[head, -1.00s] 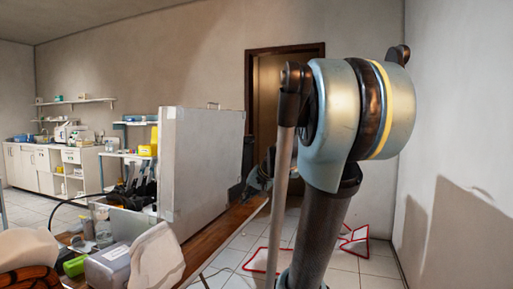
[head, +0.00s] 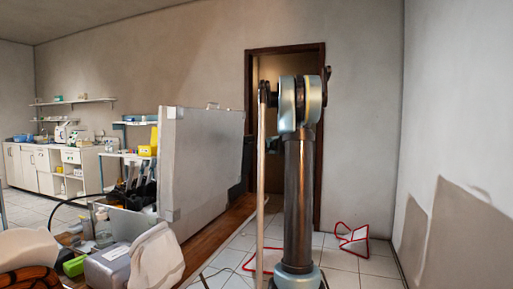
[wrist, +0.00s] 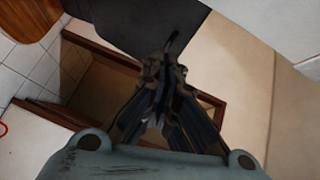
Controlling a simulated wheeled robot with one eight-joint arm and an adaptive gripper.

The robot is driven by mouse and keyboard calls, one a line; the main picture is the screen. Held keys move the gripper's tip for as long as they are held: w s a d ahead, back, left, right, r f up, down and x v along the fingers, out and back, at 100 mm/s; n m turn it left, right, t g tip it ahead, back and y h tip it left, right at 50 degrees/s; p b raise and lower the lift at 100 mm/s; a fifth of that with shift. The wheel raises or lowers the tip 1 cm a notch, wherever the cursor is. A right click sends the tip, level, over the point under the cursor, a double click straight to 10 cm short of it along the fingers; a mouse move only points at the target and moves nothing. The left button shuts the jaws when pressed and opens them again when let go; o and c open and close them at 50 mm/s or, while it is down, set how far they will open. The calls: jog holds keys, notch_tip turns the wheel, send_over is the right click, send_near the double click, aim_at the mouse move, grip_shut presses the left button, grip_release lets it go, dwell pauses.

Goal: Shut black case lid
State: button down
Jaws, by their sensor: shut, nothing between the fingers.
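A large case lid panel (head: 205,165) stands upright in the head view, left of my arm. Its visible face is pale grey, not black, with metal corners and a small handle on its top edge. The open case body is not clearly visible below it. My gripper (wrist: 170,48) shows in the wrist view, its dark fingers together and empty. A dark flat panel (wrist: 145,25) lies beyond the fingertips there; I cannot tell whether it is part of the case or whether the fingers touch it. In the head view my gripper cannot be made out.
A wooden table (head: 215,232) bears the case. A grey box (head: 108,265), a green item (head: 75,265) and a white chair back (head: 157,258) are at front left. A red-edged frame (head: 352,238) lies on the tiled floor at right. A doorway is behind my arm.

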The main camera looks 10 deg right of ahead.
jog(key=w+d+m+t+h, duration=0.2)
jog(key=w+d+m, duration=0.1)
jog(key=w+d, duration=0.35)
send_near(253, 142)
jog(key=w+d, duration=0.3)
jog(key=shift+w+a+f, duration=0.1)
jog(key=shift+w+a, duration=0.4)
jog(key=shift+a, duration=0.35)
jog(key=shift+w+a+f, duration=0.1)
jog(key=shift+w+a, duration=0.4)
jog(key=shift+a, duration=0.35)
